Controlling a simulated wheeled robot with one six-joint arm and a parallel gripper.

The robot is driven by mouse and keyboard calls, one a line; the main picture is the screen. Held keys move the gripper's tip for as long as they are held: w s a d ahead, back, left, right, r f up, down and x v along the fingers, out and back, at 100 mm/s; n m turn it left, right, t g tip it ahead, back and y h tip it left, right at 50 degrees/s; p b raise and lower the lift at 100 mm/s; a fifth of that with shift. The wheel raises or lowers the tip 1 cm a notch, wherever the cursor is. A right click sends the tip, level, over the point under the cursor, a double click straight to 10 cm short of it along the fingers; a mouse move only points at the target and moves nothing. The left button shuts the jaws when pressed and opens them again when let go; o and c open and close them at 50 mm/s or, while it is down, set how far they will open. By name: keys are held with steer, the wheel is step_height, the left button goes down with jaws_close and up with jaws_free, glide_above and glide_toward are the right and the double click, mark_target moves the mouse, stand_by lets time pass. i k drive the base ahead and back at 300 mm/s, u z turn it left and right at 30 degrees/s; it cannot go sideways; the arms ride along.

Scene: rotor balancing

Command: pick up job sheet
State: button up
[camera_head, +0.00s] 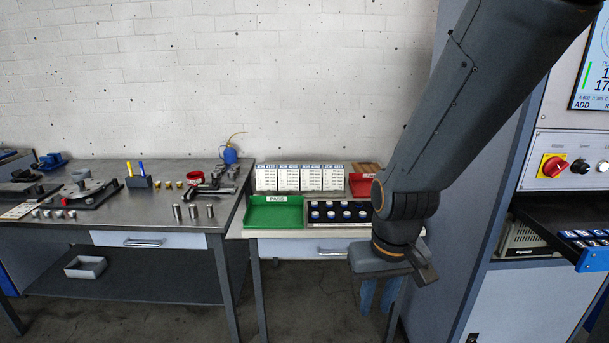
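Several white job sheets (288,178) with blue header bands and printed lines stand upright in a row at the back of the middle bench. Their text is too small to read. My gripper (378,297) hangs in front of the bench's right end, lower than the bench top. It points down, and its two blue fingers are apart with nothing seen between them. It is well to the right of the sheets and nearer to me, not touching them.
A green PASS tray (275,228) and a black rack (340,224) of blue-topped parts lie in front of the sheets. A red bin (361,184) stands right of them. The left bench holds fixtures, metal cylinders and a blue oil can (230,155). A machine cabinet with an open drawer (560,225) stands right.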

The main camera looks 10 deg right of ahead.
mark_target(288, 174)
steer(key=z, duration=0.15)
steer(key=i, duration=2.1)
steer(key=u, duration=0.3)
